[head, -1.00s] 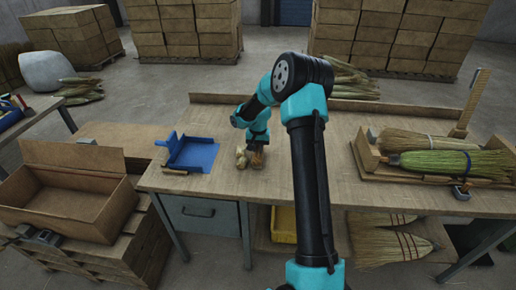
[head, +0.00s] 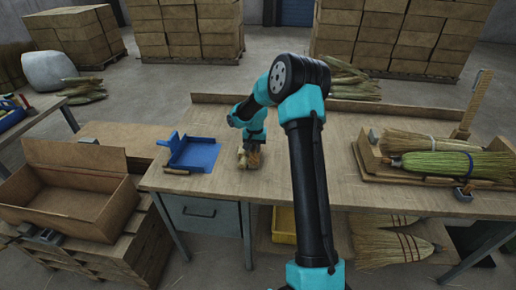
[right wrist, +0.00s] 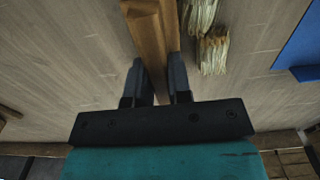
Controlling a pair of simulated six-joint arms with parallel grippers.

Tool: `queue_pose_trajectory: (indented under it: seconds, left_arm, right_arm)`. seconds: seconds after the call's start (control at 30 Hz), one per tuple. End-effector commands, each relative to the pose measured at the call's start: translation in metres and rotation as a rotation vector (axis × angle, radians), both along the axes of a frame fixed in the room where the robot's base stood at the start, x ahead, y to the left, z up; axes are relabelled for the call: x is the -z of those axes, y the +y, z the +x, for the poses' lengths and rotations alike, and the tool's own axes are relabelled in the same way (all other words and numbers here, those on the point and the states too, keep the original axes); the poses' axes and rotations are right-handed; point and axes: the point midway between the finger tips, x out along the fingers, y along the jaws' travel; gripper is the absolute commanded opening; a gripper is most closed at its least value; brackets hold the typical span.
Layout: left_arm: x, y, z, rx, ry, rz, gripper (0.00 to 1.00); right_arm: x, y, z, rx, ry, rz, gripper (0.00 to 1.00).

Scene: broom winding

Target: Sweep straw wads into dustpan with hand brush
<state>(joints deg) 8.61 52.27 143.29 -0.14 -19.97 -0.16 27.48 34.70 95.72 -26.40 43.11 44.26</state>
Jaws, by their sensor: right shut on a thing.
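The hand brush (right wrist: 150,25) has a wooden block, and my right gripper (right wrist: 157,85) is shut on it, one finger on each side. In the head view, my right gripper (head: 251,141) is low over the workbench, with its arm partly in front. Pale straw wads (head: 243,160) lie against the brush's left side. In the right wrist view, two wads (right wrist: 212,52) lie just right of the brush. The blue dustpan (head: 195,155) lies on the bench left of the wads, with a clear gap. Its edge shows in the right wrist view (right wrist: 302,42). My left gripper is not in view.
The workbench (head: 290,175) has free room around the brush. A wooden tray with straw broom heads (head: 440,163) stands at the right. An open cardboard box (head: 65,205) sits lower left. A raised strip (head: 390,106) runs along the bench's back edge.

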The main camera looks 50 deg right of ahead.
Motion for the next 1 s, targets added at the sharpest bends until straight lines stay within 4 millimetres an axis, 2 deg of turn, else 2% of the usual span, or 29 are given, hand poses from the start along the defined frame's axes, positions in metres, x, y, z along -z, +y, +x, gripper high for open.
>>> queue_pose_trajectory:
  seconds: [1.0]
  left_arm:
    - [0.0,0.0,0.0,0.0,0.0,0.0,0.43]
  right_arm:
    - [0.0,0.034,0.044,-0.001,0.001,0.001,0.0]
